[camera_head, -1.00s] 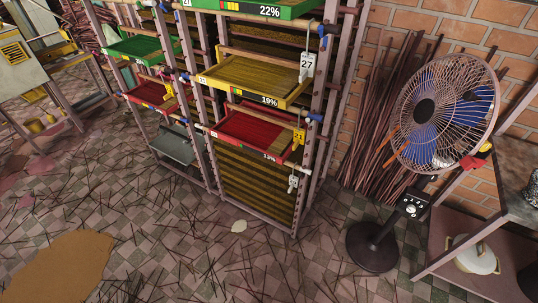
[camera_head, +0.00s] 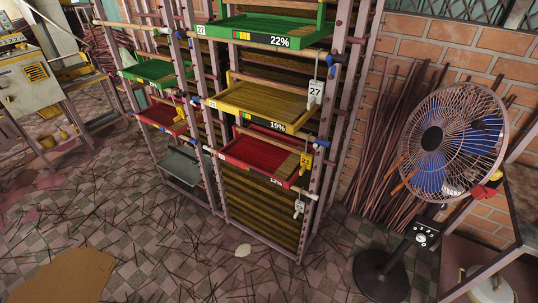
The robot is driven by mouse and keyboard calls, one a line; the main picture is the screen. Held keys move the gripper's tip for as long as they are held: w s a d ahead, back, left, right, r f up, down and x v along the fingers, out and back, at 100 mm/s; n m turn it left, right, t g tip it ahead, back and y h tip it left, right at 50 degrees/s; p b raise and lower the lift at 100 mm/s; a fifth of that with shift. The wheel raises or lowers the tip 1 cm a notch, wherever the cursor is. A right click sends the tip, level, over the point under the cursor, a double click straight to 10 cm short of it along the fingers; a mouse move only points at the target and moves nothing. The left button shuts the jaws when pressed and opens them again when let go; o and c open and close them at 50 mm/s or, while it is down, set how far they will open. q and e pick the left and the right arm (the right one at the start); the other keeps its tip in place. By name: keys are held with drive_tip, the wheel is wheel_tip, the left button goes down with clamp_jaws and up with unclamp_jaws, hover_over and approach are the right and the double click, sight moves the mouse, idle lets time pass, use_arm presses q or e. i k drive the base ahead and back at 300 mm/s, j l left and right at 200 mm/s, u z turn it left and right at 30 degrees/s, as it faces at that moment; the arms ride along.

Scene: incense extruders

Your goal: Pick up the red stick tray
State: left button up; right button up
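A red stick tray (camera_head: 255,160) sits in the right bay of the rack, under the yellow tray (camera_head: 262,104) marked 19%. Its front label looks like 13%, and brown sticks lie in it. A yellow tag (camera_head: 306,162) hangs at its right front corner. A second red tray (camera_head: 160,117) sits in the left bay of the rack, under a green tray (camera_head: 155,73). Neither of my grippers shows in the head view.
A green tray (camera_head: 270,32) marked 22% is at the top of the rack. A standing fan (camera_head: 450,140) is at the right, by bundled sticks (camera_head: 390,150) against the brick wall. A machine (camera_head: 28,85) stands at the left. The tiled floor in front has scattered sticks.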

sight(271, 156)
drive_tip(key=i+z, duration=0.45)
drive_tip(key=i+j+z, duration=0.25)
drive_tip(key=i+z, duration=0.15)
drive_tip(key=i, duration=0.15)
